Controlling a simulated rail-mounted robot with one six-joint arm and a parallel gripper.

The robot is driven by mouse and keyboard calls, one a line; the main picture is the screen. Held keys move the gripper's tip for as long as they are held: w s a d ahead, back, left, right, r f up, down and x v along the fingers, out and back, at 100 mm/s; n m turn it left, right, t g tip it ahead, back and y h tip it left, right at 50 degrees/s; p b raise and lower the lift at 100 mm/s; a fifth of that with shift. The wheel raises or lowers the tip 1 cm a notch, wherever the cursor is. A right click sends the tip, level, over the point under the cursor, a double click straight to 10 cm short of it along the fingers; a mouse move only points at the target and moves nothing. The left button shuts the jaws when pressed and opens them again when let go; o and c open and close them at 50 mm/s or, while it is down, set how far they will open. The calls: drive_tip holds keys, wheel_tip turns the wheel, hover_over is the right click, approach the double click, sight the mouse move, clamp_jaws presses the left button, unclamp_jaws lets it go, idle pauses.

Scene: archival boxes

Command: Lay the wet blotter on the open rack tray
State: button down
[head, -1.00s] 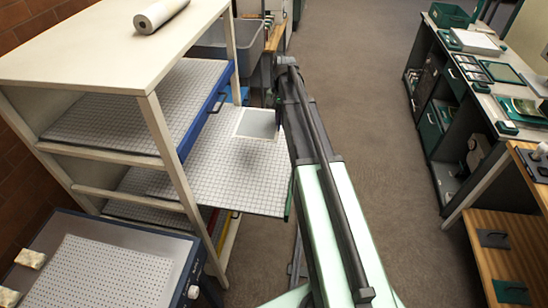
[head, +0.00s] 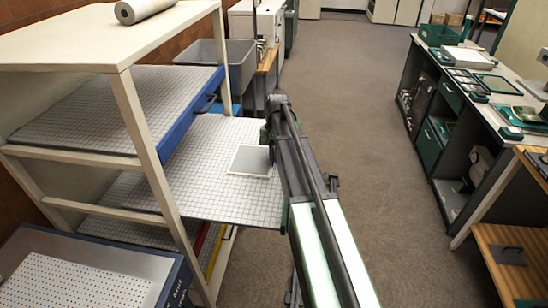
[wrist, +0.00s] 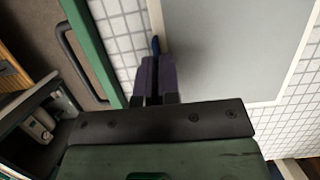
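The wet blotter is a grey sheet with a pale border (head: 250,160), over the outer part of the open rack tray (head: 190,195) in the head view. In the wrist view, the blotter (wrist: 235,45) fills the upper right above the tray's white grid. My gripper (wrist: 156,58) has its dark purple fingers close together at the blotter's left border, shut on that edge. A small blue piece shows at the fingertips. I cannot tell whether the blotter touches the tray. My arm hides part of the tray's right side in the head view.
A blue-fronted tray (head: 130,110) lies above the open tray inside the cream rack (head: 140,130). A perforated plate (head: 75,285) stands at lower left. A grey bin (head: 232,70) stands behind. The floor (head: 370,140) right of my arm is clear.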

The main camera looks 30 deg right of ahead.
drive_tip(key=c, duration=1.8)
unclamp_jaws()
drive_tip(key=shift+f, duration=0.2)
drive_tip(key=o, duration=0.5)
drive_tip(key=shift+c, duration=0.2)
drive_tip(key=shift+r, duration=0.1)
